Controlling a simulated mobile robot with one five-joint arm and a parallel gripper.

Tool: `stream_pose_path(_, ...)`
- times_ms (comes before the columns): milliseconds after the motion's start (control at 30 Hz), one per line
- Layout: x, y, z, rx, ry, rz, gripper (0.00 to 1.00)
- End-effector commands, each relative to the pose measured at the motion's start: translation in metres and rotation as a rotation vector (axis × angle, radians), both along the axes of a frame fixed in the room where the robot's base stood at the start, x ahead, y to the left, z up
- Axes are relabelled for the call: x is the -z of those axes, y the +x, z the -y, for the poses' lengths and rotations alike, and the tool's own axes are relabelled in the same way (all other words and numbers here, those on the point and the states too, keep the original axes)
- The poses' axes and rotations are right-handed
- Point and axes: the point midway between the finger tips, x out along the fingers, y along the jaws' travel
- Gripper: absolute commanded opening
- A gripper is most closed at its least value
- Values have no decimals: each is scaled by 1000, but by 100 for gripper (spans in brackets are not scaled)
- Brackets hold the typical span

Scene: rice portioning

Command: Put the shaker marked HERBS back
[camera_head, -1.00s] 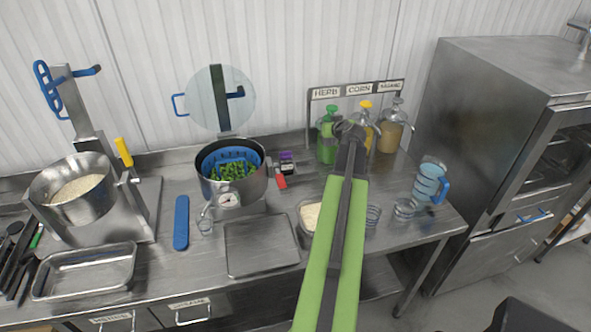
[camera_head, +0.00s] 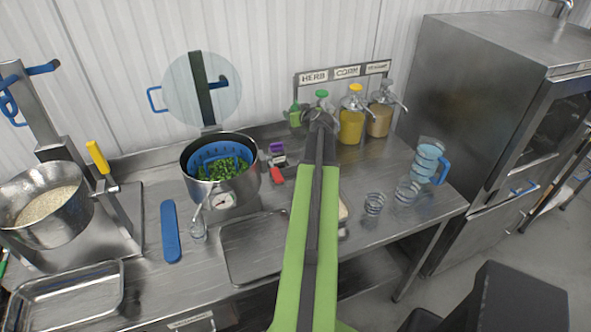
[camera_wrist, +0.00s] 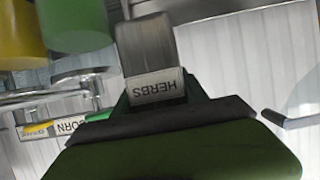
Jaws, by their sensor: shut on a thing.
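The shaker marked HERBS (camera_wrist: 150,50) is a grey metallic piece with its label upside down in the wrist view. My gripper (camera_wrist: 155,102) is shut on it, with the label just above the jaws in that picture. In the head view my gripper (camera_head: 320,120) is in front of the bottle under the HERB sign. The shaker cannot be made out clearly there. A small purple-topped container (camera_head: 277,148) stands beside the pot, with darker pieces next to it.
The sign rack (camera_head: 345,72) stands behind the yellow bottle (camera_head: 352,125) and tan bottle (camera_head: 380,120). The green bottle (camera_wrist: 78,22) is close in the wrist view. The pot (camera_head: 235,190), a flat tray (camera_head: 250,262) and glasses (camera_head: 374,203) share the counter.

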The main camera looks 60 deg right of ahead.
Motion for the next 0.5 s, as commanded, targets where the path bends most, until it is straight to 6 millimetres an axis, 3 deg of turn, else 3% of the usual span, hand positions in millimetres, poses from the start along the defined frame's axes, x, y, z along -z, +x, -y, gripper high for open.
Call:
stream_pose_path(33,18,1,0,-1,0,0,4)
stream_pose_path(200,44,1,-1,-1,0,0,4)
stream_pose_path(500,55,1,-1,-2,0,0,4)
